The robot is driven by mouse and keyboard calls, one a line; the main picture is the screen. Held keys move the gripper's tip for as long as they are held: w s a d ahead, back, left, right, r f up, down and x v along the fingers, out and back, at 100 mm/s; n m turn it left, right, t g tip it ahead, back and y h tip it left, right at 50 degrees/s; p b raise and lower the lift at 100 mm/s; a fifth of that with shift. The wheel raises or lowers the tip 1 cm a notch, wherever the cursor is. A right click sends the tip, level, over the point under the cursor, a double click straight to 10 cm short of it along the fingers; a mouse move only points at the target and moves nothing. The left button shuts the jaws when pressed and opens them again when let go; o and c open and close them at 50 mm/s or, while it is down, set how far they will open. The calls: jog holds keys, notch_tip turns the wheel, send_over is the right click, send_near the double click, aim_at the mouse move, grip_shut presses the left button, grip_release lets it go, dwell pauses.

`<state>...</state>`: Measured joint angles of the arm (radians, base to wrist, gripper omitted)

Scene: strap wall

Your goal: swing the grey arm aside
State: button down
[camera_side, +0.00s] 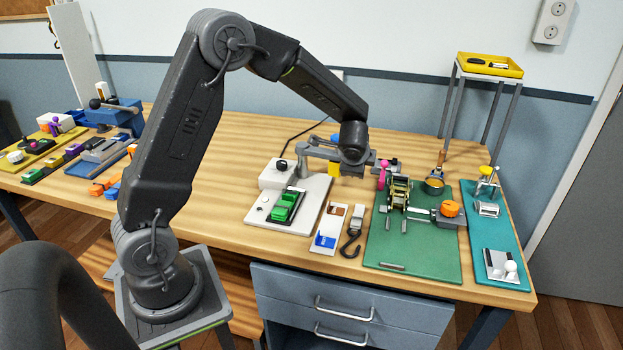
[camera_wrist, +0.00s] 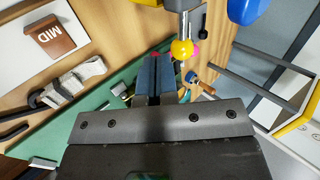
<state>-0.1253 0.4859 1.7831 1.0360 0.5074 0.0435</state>
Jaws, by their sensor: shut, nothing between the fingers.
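The grey arm (camera_side: 318,152) reaches right from the white base plate (camera_side: 316,190), with a blue part above it and a yellow part (camera_side: 334,170) below it. Its far end is hidden behind my wrist. My gripper (camera_side: 372,157) is at the right of this arm, above the gap between the white plate and the green mat; I cannot tell whether they touch. In the wrist view my fingers (camera_wrist: 156,62) are together with nothing between them. A grey rod with a yellow ball (camera_wrist: 182,48) is just beyond them, and a blue part (camera_wrist: 247,10) is at top right.
The green mat (camera_side: 410,258) carries a reel and an orange knob (camera_side: 450,208). A brown-and-blue card (camera_side: 328,238) and a dark hook (camera_side: 350,245) lie in front. A teal mat (camera_side: 503,225) and a tall stand with a yellow tray (camera_side: 489,63) are at right.

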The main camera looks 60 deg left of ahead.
jog(key=shift+w+a+n, duration=0.15)
jog(key=shift+w+n, duration=0.15)
jog(key=shift+w, duration=0.1)
dwell(0.3)
jog(key=s+d+f+v, duration=0.1)
jog(key=d+f+v, duration=0.1)
jog(key=v, duration=1.2)
jog(key=s+d+r+n+h, duration=0.2)
jog(key=s, duration=0.5)
jog(key=s+d+r+n+h, duration=0.2)
jog(key=s+d+n, duration=0.1)
jog(key=s, duration=0.4)
jog(key=s+d+r+n+h, duration=0.1)
jog(key=s+d+r+n, duration=0.1)
jog(key=s, duration=0.6)
jog(key=shift+d+n+h, duration=0.3)
jog(key=shift+n+h, duration=0.1)
jog(key=shift+n, duration=0.2)
